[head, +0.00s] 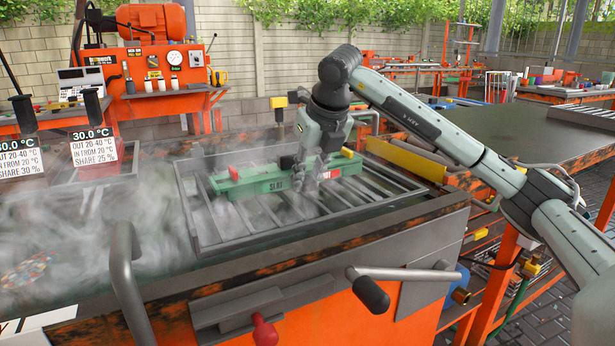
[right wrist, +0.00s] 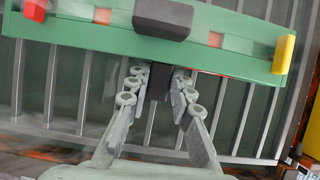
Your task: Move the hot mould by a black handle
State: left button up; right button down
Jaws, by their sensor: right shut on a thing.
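My right gripper (head: 308,178) reaches down to the mould's near side. In the right wrist view my right gripper (right wrist: 160,78) is shut on a black handle (right wrist: 160,85) on the near side of the mould (right wrist: 215,55). A second black block (right wrist: 162,18) shows on the mould's far side. My left gripper is out of view.
A bent grey bar (head: 125,275) and a black-ended lever (head: 370,292) stick out in front. An orange machine (head: 155,65) stands behind.

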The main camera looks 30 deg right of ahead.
dwell(0.7)
jog(key=c, duration=1.3)
grip_release()
jog(key=shift+o, duration=0.4)
jog(key=shift+f, duration=0.3)
jog(key=o, duration=0.4)
jog(key=shift+c, duration=0.2)
jog(key=shift+r, duration=0.1)
jog(key=shift+r+p, duration=2.6)
jog(key=shift+r, duration=1)
jog(key=shift+f, duration=0.1)
